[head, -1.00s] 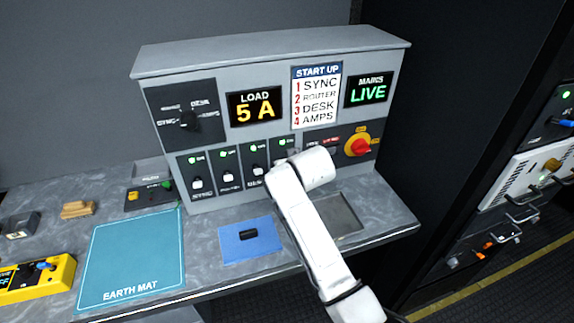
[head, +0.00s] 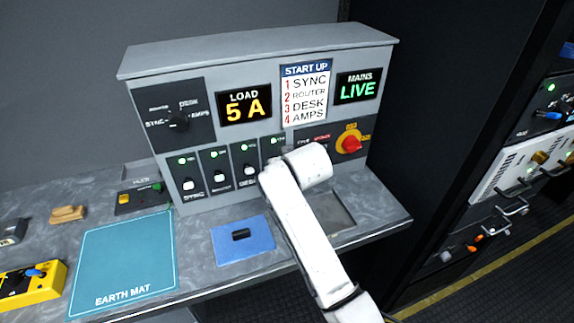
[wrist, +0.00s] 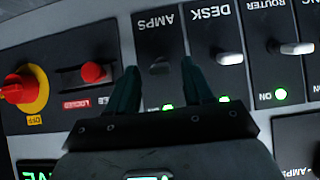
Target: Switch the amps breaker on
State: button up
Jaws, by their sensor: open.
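The amps breaker (wrist: 160,66) shows in the wrist view, upside down, with a dark, shaded lever and a lit green lamp (wrist: 167,107). In the head view my arm hides its lever, but its green lamp (head: 277,141) shows lit. My gripper (wrist: 160,71) is open, with one dark finger on each side of the amps lever. I cannot tell whether a finger touches it. The desk breaker (wrist: 230,58) and router breaker (wrist: 297,48) have pale levers and lit green lamps. The start-up card (head: 305,93) lists sync, router, desk, amps.
A red and yellow rotary switch (wrist: 18,92) and a red button (wrist: 93,72) sit beside the amps breaker. The load display (head: 243,107) reads 5 A; the mains display (head: 357,88) reads live. A blue pad (head: 244,250) with a black piece lies on the bench.

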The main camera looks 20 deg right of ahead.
jog(key=v, duration=0.8)
jog(key=shift+b, duration=0.4)
jog(key=s+d+f+g, duration=0.3)
jog(key=s+f, duration=0.7)
jog(key=s, duration=0.4)
jog(key=s+d+f+g, duration=0.3)
jog(key=s+f, duration=0.7)
jog(key=s, duration=0.4)
jog(key=s+d+f+g, duration=0.1)
jog(key=s+f+g, duration=0.1)
jog(key=s, duration=1.2)
jog(key=shift+d+m+g, duration=0.4)
jog(key=shift+g, duration=0.2)
